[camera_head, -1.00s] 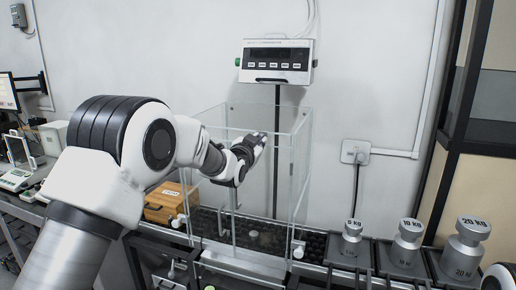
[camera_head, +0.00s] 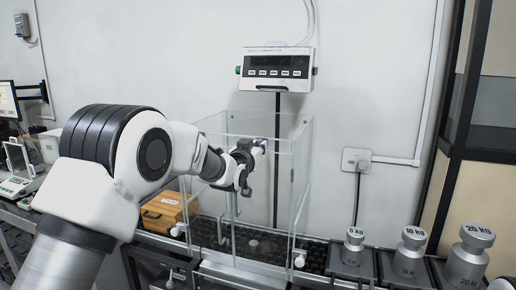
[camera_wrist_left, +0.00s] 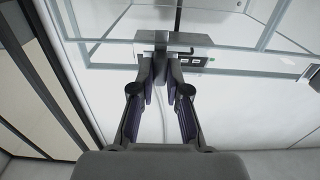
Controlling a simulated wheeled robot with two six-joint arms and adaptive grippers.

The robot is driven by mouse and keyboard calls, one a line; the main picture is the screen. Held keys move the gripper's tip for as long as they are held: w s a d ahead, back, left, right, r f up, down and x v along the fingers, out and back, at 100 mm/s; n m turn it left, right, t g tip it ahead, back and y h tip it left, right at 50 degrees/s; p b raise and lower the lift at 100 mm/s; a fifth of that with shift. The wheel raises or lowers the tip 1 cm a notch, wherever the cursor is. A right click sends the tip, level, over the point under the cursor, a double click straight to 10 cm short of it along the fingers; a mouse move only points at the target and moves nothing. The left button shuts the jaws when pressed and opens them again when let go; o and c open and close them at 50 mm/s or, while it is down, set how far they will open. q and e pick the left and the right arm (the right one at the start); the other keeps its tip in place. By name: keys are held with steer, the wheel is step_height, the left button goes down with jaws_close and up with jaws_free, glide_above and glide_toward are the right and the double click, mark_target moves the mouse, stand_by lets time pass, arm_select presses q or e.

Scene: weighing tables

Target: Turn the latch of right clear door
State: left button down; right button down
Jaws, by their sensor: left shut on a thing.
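A clear box with clear doors (camera_head: 299,205) stands on the dark table under the display. My left gripper (camera_head: 258,146) is at the top edge of the box. In the left wrist view my left gripper (camera_wrist_left: 160,75) has its two fingers closed in on a small grey latch (camera_wrist_left: 160,42) at the edge of a clear panel. The latch is mostly hidden in the head view. Which way it is turned is hard to tell. My right gripper is not in view.
A display unit (camera_head: 278,68) hangs above the box; it also shows behind the latch in the wrist view. A wooden case (camera_head: 170,212) stands left of the box. A 5 KG weight (camera_head: 354,248), a 10 KG weight (camera_head: 409,252) and a 20 KG weight (camera_head: 469,258) stand at right.

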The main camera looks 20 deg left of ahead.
arm_select(q)
steer(key=shift+f, duration=0.3)
steer(key=c, duration=1.2)
jaws_free()
steer(key=shift+o, duration=0.2)
steer(key=shift+r, duration=0.1)
steer(key=shift+s, duration=0.1)
steer(key=s, duration=1.1)
steer(key=shift+s+a, duration=0.2)
steer(key=shift+s, duration=0.2)
